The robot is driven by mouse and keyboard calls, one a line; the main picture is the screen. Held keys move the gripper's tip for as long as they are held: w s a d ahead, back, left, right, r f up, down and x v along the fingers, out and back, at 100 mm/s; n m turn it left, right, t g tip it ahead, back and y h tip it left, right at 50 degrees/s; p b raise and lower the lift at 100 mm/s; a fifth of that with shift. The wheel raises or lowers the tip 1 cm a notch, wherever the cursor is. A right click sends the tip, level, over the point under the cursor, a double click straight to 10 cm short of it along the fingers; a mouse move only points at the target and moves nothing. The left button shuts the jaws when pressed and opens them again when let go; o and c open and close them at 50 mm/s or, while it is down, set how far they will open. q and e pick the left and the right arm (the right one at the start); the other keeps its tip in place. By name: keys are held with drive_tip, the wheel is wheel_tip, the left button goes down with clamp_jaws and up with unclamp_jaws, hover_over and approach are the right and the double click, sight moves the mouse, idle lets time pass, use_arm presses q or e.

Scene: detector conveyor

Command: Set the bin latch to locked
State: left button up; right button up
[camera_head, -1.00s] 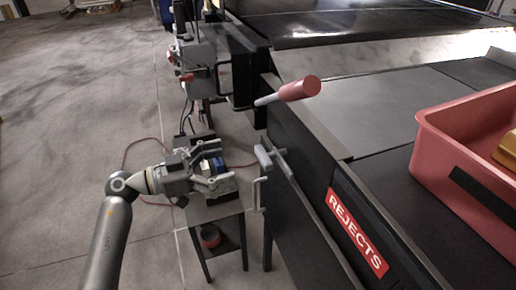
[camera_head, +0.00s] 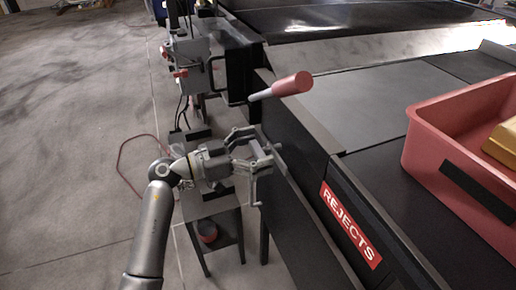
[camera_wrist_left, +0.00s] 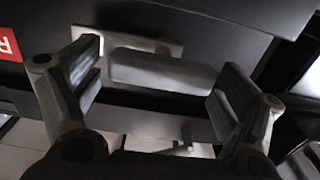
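The bin latch, a grey bar-shaped handle on a pale plate (camera_head: 279,147), is on the dark side wall of the conveyor, left of the REJECTS sign (camera_head: 350,224). In the left wrist view the latch handle (camera_wrist_left: 162,70) lies crosswise between the fingers. My left gripper (camera_head: 259,147) is open at the latch, one finger to each side of the handle. It also shows in the left wrist view (camera_wrist_left: 158,70), with gaps between the fingers and the handle ends. In the head view the fingers partly hide the handle. My right gripper is not in view.
A lever with a red grip (camera_head: 290,84) sticks out above the latch. A thin grey bent rod (camera_head: 256,188) hangs below it. A small dark stand (camera_head: 213,215) is beneath my left gripper. A red bin (camera_head: 425,148) with a yellow object (camera_head: 503,143) is at the right.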

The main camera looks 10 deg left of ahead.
use_arm(q)
drive_tip(key=c, duration=1.3)
drive_tip(key=shift+r+m+p, duration=0.1)
drive_tip(key=shift+m+p, duration=0.5)
drive_tip(key=shift+p, duration=0.1)
drive_tip(key=shift+s+m+p, duration=0.15)
drive_tip(key=shift+m+p, duration=0.7)
drive_tip(key=shift+m, duration=0.35)
drive_tip(key=m, duration=0.2)
drive_tip(key=m+p, duration=0.1)
drive_tip(key=shift+s+d+f+m, duration=0.1)
drive_tip(key=shift+s+f+m, duration=0.1)
drive_tip(key=shift+m, duration=0.2)
drive_tip(key=shift+f+m, duration=0.1)
drive_tip(key=shift+m, duration=0.8)
drive_tip(key=m, duration=0.2)
drive_tip(key=shift+d+f+m, duration=0.1)
drive_tip(key=shift+f+m, duration=0.05)
drive_tip(key=shift+m, duration=0.15)
drive_tip(key=m, duration=0.1)
drive_tip(key=m+b, duration=0.1)
drive_tip(key=m, duration=0.1)
drive_tip(key=shift+s+f+m, duration=0.1)
drive_tip(key=shift+f+m, duration=0.1)
drive_tip(key=shift+m, duration=0.1)
drive_tip(key=shift+d+m+b, duration=0.1)
drive_tip(key=shift+m+b, duration=0.5)
drive_tip(key=shift+m, duration=0.6)
